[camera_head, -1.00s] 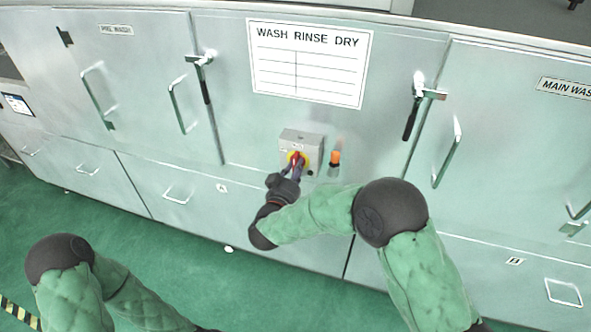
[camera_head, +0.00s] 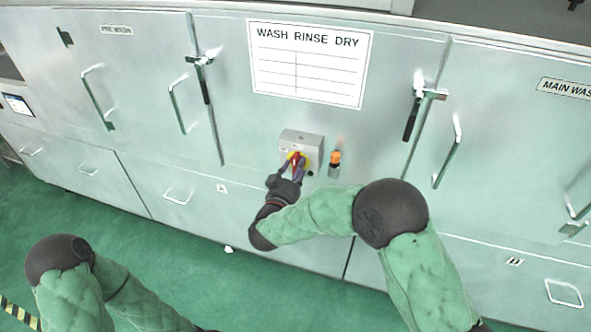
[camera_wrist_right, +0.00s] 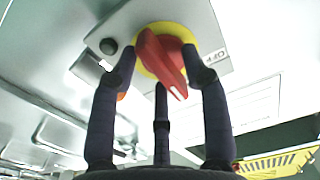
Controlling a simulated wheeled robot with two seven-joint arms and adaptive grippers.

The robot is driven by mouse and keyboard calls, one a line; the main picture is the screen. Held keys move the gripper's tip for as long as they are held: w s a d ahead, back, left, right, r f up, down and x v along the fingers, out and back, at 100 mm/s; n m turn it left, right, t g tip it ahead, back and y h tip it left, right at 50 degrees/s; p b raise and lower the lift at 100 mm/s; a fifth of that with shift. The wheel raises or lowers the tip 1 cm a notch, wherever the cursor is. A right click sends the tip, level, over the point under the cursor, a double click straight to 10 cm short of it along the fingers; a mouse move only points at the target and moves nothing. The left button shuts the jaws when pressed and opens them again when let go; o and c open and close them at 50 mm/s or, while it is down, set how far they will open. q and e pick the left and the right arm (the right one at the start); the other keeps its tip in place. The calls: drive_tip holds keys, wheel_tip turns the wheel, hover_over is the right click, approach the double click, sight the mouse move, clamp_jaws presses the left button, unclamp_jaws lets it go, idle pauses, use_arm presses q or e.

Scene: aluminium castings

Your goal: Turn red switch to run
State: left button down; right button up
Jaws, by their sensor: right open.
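The red switch handle (camera_head: 296,158) sits on a yellow disc on a small grey box (camera_head: 303,138) on the cabinet front. In the right wrist view the red handle (camera_wrist_right: 163,62) points obliquely across the yellow disc (camera_wrist_right: 183,31), and an OFF label (camera_wrist_right: 215,57) shows beside the disc. My right gripper (camera_head: 294,167) is at the switch from below. In its wrist view the right gripper's fingers (camera_wrist_right: 160,72) are spread open on both sides of the handle, with a third finger in front; contact cannot be told. My left gripper is out of view; only its arm shows at lower left.
An orange-topped indicator (camera_head: 335,158) stands just right of the box. A black button (camera_wrist_right: 108,46) is on the box near a finger. Door latches (camera_head: 424,95) and bar handles (camera_head: 447,152) project from the cabinet.

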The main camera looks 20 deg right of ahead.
drive_tip(key=v, duration=1.2)
wheel_tip(320, 180, down, 26)
drive_tip(key=n+g+y, duration=0.4)
drive_tip(key=g+y, duration=0.2)
drive_tip(key=y, duration=0.3)
drive_tip(key=s+f+g+y, duration=0.2)
drive_tip(key=s+f+g, duration=0.2)
drive_tip(key=s, duration=0.6)
drive_tip(key=s+a+f+g+y+p, duration=0.1)
drive_tip(key=s+f+g+y, duration=0.2)
drive_tip(key=s+f, duration=0.4)
drive_tip(key=s+g, duration=0.1)
drive_tip(key=s, duration=0.3)
drive_tip(key=shift+s+a+f+n+g, duration=0.2)
drive_tip(key=shift+a+f+n+g, duration=0.05)
drive_tip(key=shift+n+g, duration=0.05)
